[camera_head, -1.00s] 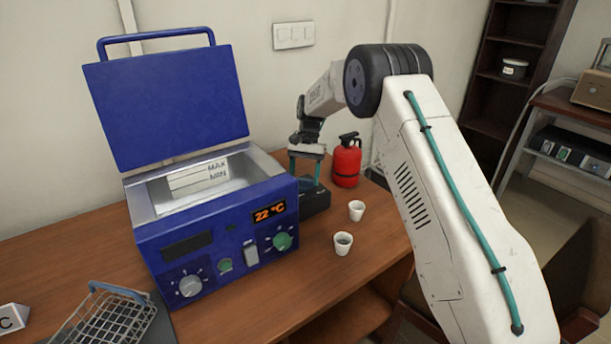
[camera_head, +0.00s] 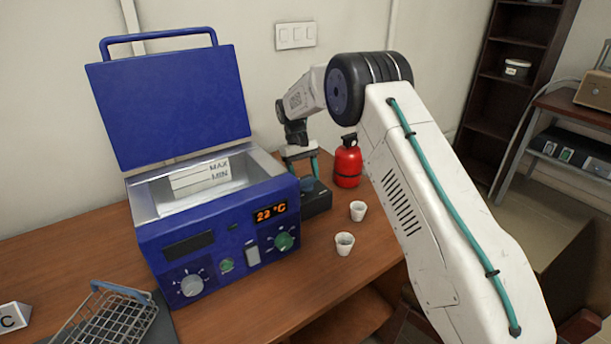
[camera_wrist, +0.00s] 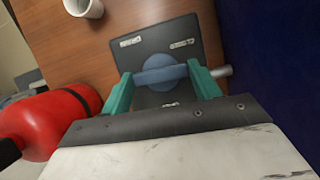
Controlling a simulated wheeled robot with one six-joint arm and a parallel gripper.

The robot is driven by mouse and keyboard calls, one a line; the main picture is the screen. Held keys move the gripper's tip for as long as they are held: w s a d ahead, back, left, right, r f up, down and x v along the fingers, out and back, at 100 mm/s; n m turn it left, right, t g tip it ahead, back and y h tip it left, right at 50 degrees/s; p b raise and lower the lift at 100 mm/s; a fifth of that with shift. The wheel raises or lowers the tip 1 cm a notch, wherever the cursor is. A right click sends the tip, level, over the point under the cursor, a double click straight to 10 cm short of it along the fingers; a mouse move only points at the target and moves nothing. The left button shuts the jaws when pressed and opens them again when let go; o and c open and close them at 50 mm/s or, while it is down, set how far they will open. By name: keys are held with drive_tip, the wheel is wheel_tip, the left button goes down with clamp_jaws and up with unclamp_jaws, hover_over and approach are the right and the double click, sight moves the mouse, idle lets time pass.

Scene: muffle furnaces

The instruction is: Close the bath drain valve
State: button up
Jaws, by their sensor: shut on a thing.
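The bath drain valve has a blue handle (camera_wrist: 160,75) with a round hub on a dark plate (camera_wrist: 165,38) that carries small white labels. In the head view the blue handle (camera_head: 310,186) shows low over the dark block (camera_head: 318,204) at the right side of the blue bath (camera_head: 215,215). My gripper (camera_wrist: 163,86), with teal fingers, is shut on the handle, one finger at each end. It also shows in the head view (camera_head: 301,168), reaching down from above. The bath's lid stands open.
A red bottle (camera_head: 348,163) stands close to the right of the valve. Two white cups (camera_head: 344,244) (camera_head: 358,210) stand in front on the wooden table. A wire basket (camera_head: 108,320) lies at the front left. The bath wall is close beside the gripper.

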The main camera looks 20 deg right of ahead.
drive_tip(key=shift+w+r+n, duration=0.1)
drive_tip(key=shift+r+n, duration=0.05)
drive_tip(key=shift+n, duration=0.35)
drive_tip(key=o, duration=1)
drive_tip(key=v, duration=0.7)
drive_tip(key=shift+a+r, duration=0.15)
drive_tip(key=shift+r, duration=0.1)
drive_tip(key=shift+w, duration=0.1)
